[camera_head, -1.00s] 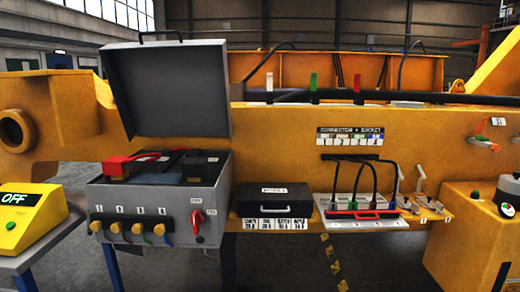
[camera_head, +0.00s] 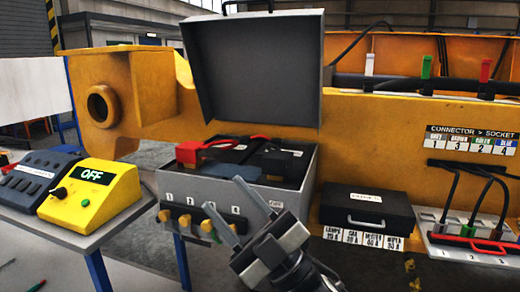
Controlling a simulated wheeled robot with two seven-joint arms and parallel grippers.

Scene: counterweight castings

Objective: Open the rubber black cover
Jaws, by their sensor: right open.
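The grey box (camera_head: 171,185) stands in the middle with its lid (camera_head: 258,70) raised. Inside it, a black cover (camera_head: 283,160), which looks like the rubber one, sits at the right. A red cover (camera_head: 190,152) sits at the left. Cables run near both, and a dark blue-grey piece (camera_head: 232,167) lies in front. My right gripper (camera_head: 228,198) is in front of the box, open and empty, its fingers pointing up and left. It is apart from the black cover and hides part of the box's front. My left gripper is not in view.
A yellow unit (camera_head: 92,203) reading OFF and a dark switch panel (camera_head: 35,180) stand on a table at left. A closed black case (camera_head: 366,215) is right of the box. The raised lid stands behind the box's opening. Connectors with cables (camera_head: 470,235) are at right.

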